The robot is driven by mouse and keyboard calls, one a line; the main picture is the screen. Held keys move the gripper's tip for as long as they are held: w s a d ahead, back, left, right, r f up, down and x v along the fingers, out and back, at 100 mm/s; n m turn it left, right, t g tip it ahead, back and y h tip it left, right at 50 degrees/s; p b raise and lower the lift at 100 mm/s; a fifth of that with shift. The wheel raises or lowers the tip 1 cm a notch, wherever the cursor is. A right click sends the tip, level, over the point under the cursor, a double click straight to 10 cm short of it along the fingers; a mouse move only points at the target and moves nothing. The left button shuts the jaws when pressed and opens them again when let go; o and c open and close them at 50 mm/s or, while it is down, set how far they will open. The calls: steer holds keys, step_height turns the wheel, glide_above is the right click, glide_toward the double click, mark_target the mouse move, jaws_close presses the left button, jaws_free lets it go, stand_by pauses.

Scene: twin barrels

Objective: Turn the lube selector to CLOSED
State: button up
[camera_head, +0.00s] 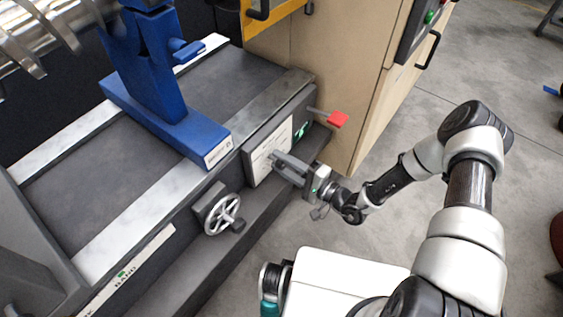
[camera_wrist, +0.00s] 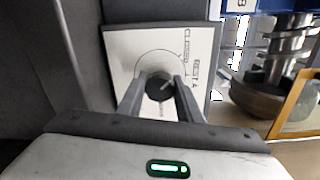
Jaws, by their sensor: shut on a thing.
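The lube selector (camera_wrist: 158,86) is a round dark knob on a white labelled plate (camera_wrist: 125,52), seen in the wrist view. A light mark on the knob slants to the upper right. CLOSED is printed sideways at the plate's upper right, with another label beside it that I cannot read surely. My gripper (camera_wrist: 160,92) has one finger on each side of the knob and is shut on it. In the head view my gripper (camera_head: 277,160) reaches the white plate (camera_head: 260,152) on the machine's front, and hides the knob.
A handwheel (camera_head: 222,214) sits left of the plate. A red-tipped lever (camera_head: 337,119) sticks out to its right. A blue machine part (camera_head: 165,120) stands on the bed above. A beige cabinet (camera_head: 335,75) is behind. Open floor lies to the right.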

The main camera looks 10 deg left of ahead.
steer(key=shift+d, duration=0.1)
steer(key=o, duration=1)
steer(key=shift+o, duration=0.2)
steer(key=v, duration=1.7)
steer(key=shift+p, duration=0.45)
steer(key=shift+s+d, duration=0.1)
steer(key=shift+d, duration=0.05)
